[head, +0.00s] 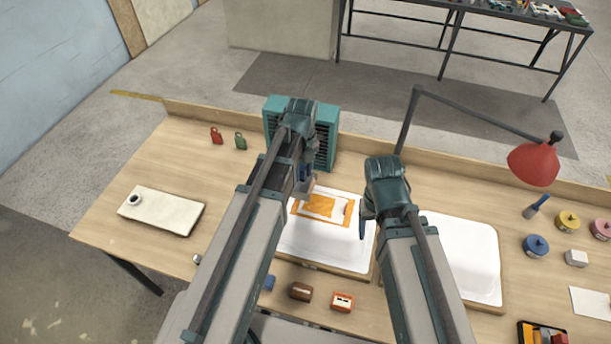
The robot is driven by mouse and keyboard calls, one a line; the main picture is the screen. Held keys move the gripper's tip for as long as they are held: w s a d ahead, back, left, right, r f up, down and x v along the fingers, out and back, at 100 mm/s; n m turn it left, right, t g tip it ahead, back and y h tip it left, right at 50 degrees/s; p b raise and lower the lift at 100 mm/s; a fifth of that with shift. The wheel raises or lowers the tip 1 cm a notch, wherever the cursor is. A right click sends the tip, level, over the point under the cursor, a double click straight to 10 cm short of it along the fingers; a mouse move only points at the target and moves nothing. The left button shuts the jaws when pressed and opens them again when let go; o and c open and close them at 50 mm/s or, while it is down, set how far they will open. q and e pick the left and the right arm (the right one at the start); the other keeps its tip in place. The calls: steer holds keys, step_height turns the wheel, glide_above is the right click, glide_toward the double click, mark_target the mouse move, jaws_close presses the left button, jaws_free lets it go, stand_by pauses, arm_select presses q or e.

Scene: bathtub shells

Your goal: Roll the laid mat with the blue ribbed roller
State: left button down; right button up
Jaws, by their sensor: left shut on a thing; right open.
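The laid mat (320,207) is an orange sheet with white patches, inside the left white shell (345,255). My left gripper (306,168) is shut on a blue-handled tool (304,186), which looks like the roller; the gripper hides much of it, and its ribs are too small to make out. The tool is at the mat's upper left corner; I cannot tell whether it touches the mat. My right gripper (364,222) is open and empty, over the right side of the left shell.
A second white shell (472,262) stands to the right. A teal slatted box (325,150) is behind the left shell. A red lamp (533,163) reaches over the right side, near several lidded pots (535,247). Small blocks (342,302) lie along the front edge.

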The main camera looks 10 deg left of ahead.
arm_select(q)
steer(key=shift+f+b, duration=1.3)
steer(key=shift+f, duration=0.05)
steer(key=shift+f+b, duration=1.8)
steer(key=shift+b, duration=0.05)
steer(key=shift+d, duration=0.2)
stand_by(0.6)
steer(key=shift+s+d+f, duration=0.1)
steer(key=shift+s+d, duration=0.05)
steer(key=shift+d, duration=1.75)
steer(key=shift+a, duration=0.1)
steer(key=shift+a, duration=2)
